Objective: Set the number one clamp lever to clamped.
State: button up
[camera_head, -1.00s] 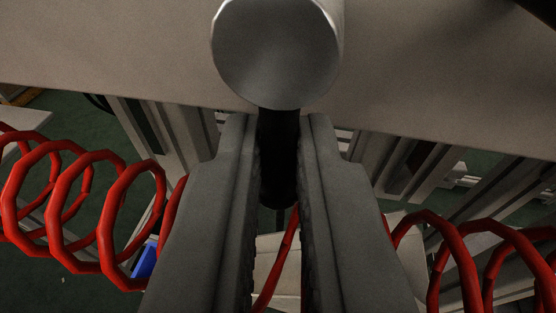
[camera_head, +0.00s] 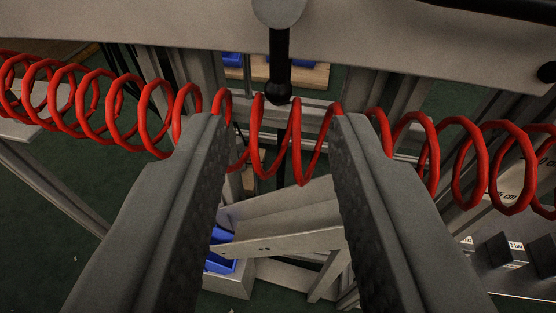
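A clamp lever (camera_head: 279,62) shows at the top centre of the view. It has a round grey hub, a black shaft and a black ball knob at its lower end, and it hangs straight down from the grey beam. No number on it is readable. My gripper (camera_head: 282,118) is open and empty. Its two fingers stand wide apart below the lever, and the knob lies in the picture just above the gap between the fingertips, clear of both.
A red coiled hose (camera_head: 295,150) runs across the view, with coils showing between and beside my fingers. A grey beam (camera_head: 400,40) spans the top. Blue bins (camera_head: 222,250) sit below left. Grey frame posts and a panel with small labelled blocks (camera_head: 500,250) stand lower right.

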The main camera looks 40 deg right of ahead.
jog(key=v, duration=0.9)
jog(key=shift+s, duration=0.15)
jog(key=shift+a+r, duration=0.1)
jog(key=shift+a, duration=0.05)
jog(key=s+d+r+n+t+y, duration=0.1)
jog(key=s+d+r+t+y, duration=0.2)
jog(key=r, duration=0.4)
jog(key=s+d+r+n+t+y, duration=0.1)
jog(key=s+d+r+t+y, duration=0.2)
jog(key=r, duration=0.5)
jog(key=s+d+r+n+t+y, duration=0.2)
jog(key=d+r, duration=0.2)
jog(key=r, duration=0.3)
jog(key=s+d+n+g+y, duration=0.1)
jog(key=s+d, duration=0.3)
jog(key=s, duration=0.7)
jog(key=s+d+n+g+y, duration=0.1)
jog(key=s+d+n, duration=0.2)
jog(key=s, duration=0.8)
jog(key=shift+d+r+y, duration=0.25)
jog(key=shift+d+y, duration=0.1)
jog(key=shift+y, duration=0.05)
